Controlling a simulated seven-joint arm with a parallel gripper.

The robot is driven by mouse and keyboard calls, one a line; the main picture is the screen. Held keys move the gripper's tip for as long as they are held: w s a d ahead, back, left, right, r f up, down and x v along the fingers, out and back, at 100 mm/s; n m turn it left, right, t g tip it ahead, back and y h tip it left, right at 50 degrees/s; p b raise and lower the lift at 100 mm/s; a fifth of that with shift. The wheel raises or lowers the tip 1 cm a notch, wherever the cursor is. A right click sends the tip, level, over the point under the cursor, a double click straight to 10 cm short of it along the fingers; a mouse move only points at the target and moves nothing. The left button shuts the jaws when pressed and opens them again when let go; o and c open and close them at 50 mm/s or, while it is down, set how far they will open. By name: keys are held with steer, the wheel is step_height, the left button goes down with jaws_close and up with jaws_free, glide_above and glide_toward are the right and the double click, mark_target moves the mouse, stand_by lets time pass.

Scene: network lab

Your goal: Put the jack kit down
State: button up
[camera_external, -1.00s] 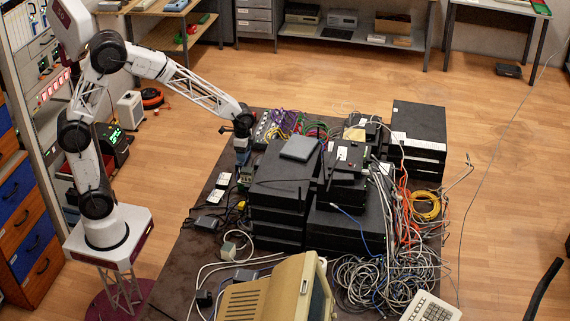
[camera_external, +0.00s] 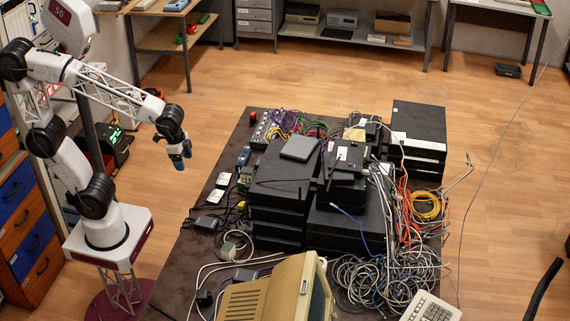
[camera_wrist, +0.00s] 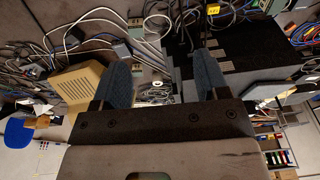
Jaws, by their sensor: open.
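My gripper (camera_external: 180,160) hangs in the air left of the table (camera_external: 190,262), clear of everything on it. In the wrist view its two blue fingers stand wide apart, with nothing held between them (camera_wrist: 161,75). A small blue-grey item (camera_external: 243,156), which may be the jack kit, sits on the table near its left edge, to the right of my gripper. A small green item (camera_external: 246,174) sits just in front of it. The picture is too small to tell for certain which of them is the jack kit.
Stacked black boxes (camera_external: 279,185) fill the table's middle, with tangled cables (camera_external: 375,280) to their right. A beige monitor (camera_external: 265,297) stands at the front. White adapters (camera_external: 223,180) lie near the left edge.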

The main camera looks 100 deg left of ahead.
steer(key=s+d, duration=0.7)
steer(key=s, duration=0.4)
steer(key=shift+d+r+t, duration=0.3)
steer(key=shift+r+t, duration=0.1)
stand_by(0.7)
steer(key=o, duration=0.5)
steer(key=g, duration=0.4)
glide_above(209, 221)
steer(key=f, duration=2.7)
steer(key=shift+s+d+f, duration=0.1)
steer(key=shift+d+f, duration=0.05)
steer(key=shift+d, duration=0.15)
steer(key=shift+a+f, duration=0.2)
steer(key=shift+f, duration=0.3)
